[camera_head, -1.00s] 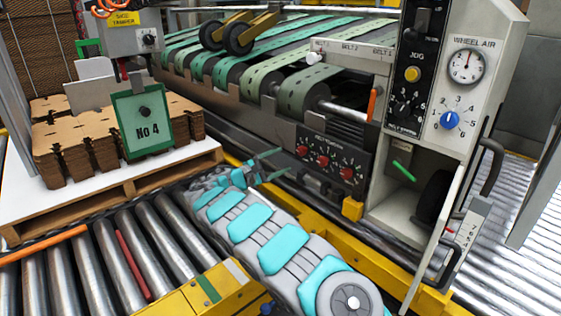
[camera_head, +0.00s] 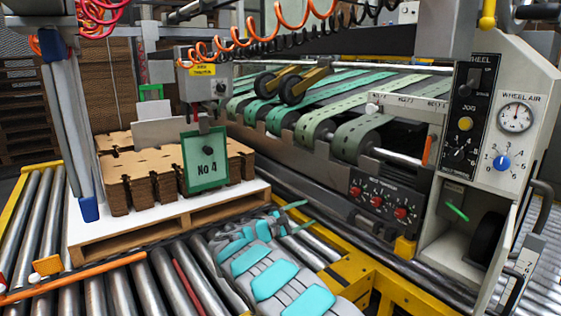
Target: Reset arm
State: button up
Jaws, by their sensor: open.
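My arm, grey with teal panels, reaches up from the bottom centre. My gripper (camera_head: 301,215) at its end has thin green fingers spread apart, with nothing seen between them. It appears over the yellow-edged gap between the roller conveyor and the stacker, just right of the pallet's corner in the picture. I cannot tell its exact height. Part of the wrist blends with the arm.
A pallet (camera_head: 160,232) with stacked brown blanks (camera_head: 130,185) and a green "No 4" sign (camera_head: 205,162) stands left on rollers (camera_head: 112,292). The stacker's belts (camera_head: 335,112) are behind. A control cabinet (camera_head: 515,165) with an open compartment stands right. A yellow frame (camera_head: 385,283) runs below.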

jog(key=s+d+r+m+g, duration=0.3)
jog(key=s+d+r+g, duration=0.1)
jog(key=s+d, duration=0.5)
jog(key=s+d+r+m+g, duration=0.35)
jog(key=s+d, duration=0.45)
jog(key=d, duration=0.3)
jog(key=s+d+m+g+y, duration=0.2)
jog(key=s+d+m+g, duration=0.15)
jog(key=s, duration=0.65)
jog(key=s+a+f+m+g+y, duration=0.1)
jog(key=s+f+y, duration=0.15)
jog(key=s, duration=0.75)
jog(key=s+a+f+m+g+y, duration=0.15)
jog(key=s+y, duration=0.25)
jog(key=s, duration=0.6)
jog(key=s+a+f+m+y, duration=0.1)
jog(key=s+a+f+y, duration=0.1)
jog(key=s+a, duration=0.5)
jog(key=s+a+f+m+t+y, duration=0.1)
jog(key=s+a+y, duration=0.3)
jog(key=s, duration=0.5)
jog(key=a+f, duration=0.1)
jog(key=a, duration=0.1)
jog(key=shift+s+a+f, duration=0.3)
jog(key=shift+s+a, duration=0.1)
